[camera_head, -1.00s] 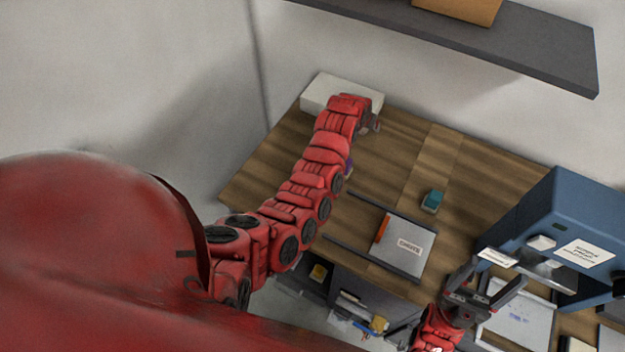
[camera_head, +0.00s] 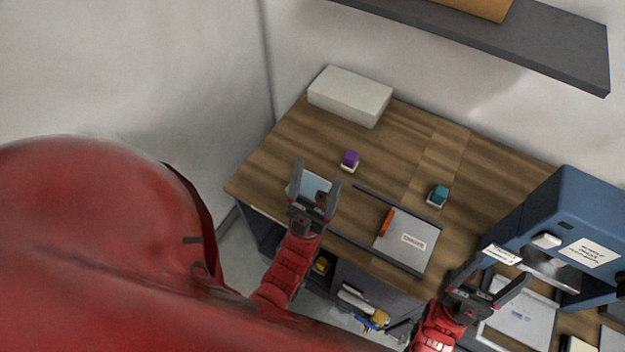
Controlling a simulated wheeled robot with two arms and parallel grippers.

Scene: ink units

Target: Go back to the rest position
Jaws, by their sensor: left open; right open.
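My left gripper (camera_head: 314,182) is open and empty, its fingers pointing away from me over the front left part of the wooden desk (camera_head: 400,130). A pale blue-grey item (camera_head: 314,186) shows between and beside its fingers, partly hidden. My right gripper (camera_head: 497,278) is open and empty at the lower right, in front of the blue machine (camera_head: 575,215) and beside a framed white sheet (camera_head: 522,312).
A white box (camera_head: 350,97) lies at the desk's back left. A purple block (camera_head: 350,158) and a teal block (camera_head: 438,194) stand apart. A tray with a white card (camera_head: 405,243) and orange stick (camera_head: 386,222) lies near the front. A dark shelf (camera_head: 520,45) hangs above.

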